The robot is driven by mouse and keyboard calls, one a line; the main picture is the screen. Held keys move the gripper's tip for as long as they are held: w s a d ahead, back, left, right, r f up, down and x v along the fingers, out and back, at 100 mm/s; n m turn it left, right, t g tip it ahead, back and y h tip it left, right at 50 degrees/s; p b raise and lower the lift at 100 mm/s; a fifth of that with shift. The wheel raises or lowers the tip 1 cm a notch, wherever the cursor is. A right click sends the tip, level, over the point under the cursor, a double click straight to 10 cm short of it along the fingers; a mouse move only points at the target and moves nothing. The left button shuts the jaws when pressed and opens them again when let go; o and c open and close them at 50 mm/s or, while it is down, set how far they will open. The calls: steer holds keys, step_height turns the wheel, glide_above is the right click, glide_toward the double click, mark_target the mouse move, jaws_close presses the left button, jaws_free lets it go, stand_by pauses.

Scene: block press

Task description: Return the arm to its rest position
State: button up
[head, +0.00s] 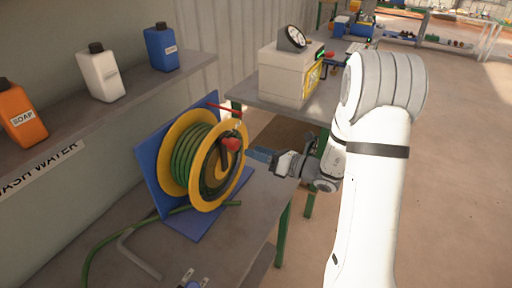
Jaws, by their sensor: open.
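My arm, white with grey joints, rises at the right of the head view and bends back down to the left. My gripper (262,155) is at its end, just right of the hose reel, small and partly dark in the picture. Its jaws look apart with nothing seen between them. The yellow hose reel (207,122) with a green hose stands on a blue bracket (150,165) on the grey bench. The gripper appears apart from the reel, though the exact gap is hard to tell.
A shelf (130,103) at left holds an orange soap bottle (20,115), a white bottle (101,74) and a blue bottle (161,47). A white machine with a gauge (285,72) stands on a table behind. Open floor (455,150) lies at right.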

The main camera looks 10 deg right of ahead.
steer(key=s+a+r+n+g+h, duration=0.25)
steer(key=s+n+g, duration=0.25)
steer(key=s+n, duration=0.3)
steer(key=s+a+r+n+g+h, duration=0.1)
steer(key=s+a+n+g, duration=0.35)
steer(key=s+n, duration=0.3)
steer(key=s+d+r+n+t+h, duration=0.2)
steer(key=s+d+r+n+h, duration=0.1)
steer(key=s+d+n+h, duration=0.7)
steer(key=d+n+h, duration=0.1)
steer(key=d+n, duration=0.2)
steer(key=n, duration=0.2)
steer(key=shift+s+t, duration=0.35)
steer(key=shift+h, duration=0.25)
